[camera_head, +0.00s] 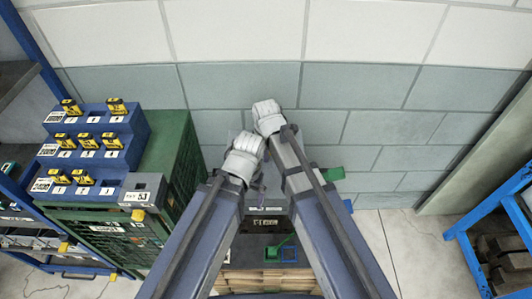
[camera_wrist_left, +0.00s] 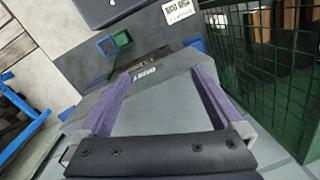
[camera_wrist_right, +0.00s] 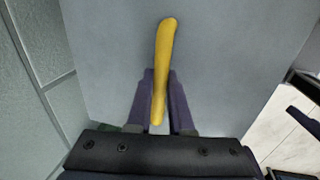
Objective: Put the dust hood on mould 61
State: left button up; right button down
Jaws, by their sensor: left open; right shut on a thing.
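The grey dust hood shows in the right wrist view as a broad flat face (camera_wrist_right: 225,60). My right gripper (camera_wrist_right: 160,95) is shut on its yellow handle (camera_wrist_right: 165,45). In the left wrist view the grey hood (camera_wrist_left: 160,105) carries a light label and lies between the spread purple fingers of my open left gripper (camera_wrist_left: 150,95); contact is unclear. In the head view a dark block with a white-lettered label, apparently mould 61 (camera_head: 266,223), sits between my forearms, partly hidden. I cannot tell whether hood and mould touch.
At left, a green mesh cabinet (camera_head: 182,160) carries a blue rack (camera_head: 125,125) with yellow-topped pieces and a labelled grey block (camera_head: 142,188). A green square loop (camera_head: 283,250) lies near the mould. A block wall (camera_head: 380,90) stands behind; a blue rack (camera_head: 470,235) is at right.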

jog(key=shift+r, duration=0.1)
dwell(0.6)
notch_tip(320, 180, up, 4)
jog(key=p, duration=0.4)
notch_tip(320, 180, down, 3)
jog(key=shift+r+b, duration=0.2)
jog(key=shift+b, duration=0.95)
notch_tip(320, 180, up, 3)
jog(key=p, duration=0.2)
jog(key=shift+f+p, duration=0.15)
jog(key=shift+p, duration=0.2)
notch_tip(320, 180, down, 4)
jog(key=b, duration=0.4)
jog(key=shift+f, duration=0.2)
jog(key=shift+f+b, duration=0.2)
jog(key=shift+b, duration=0.2)
jog(key=shift+f+b, duration=1.85)
jog(key=shift+f, duration=0.05)
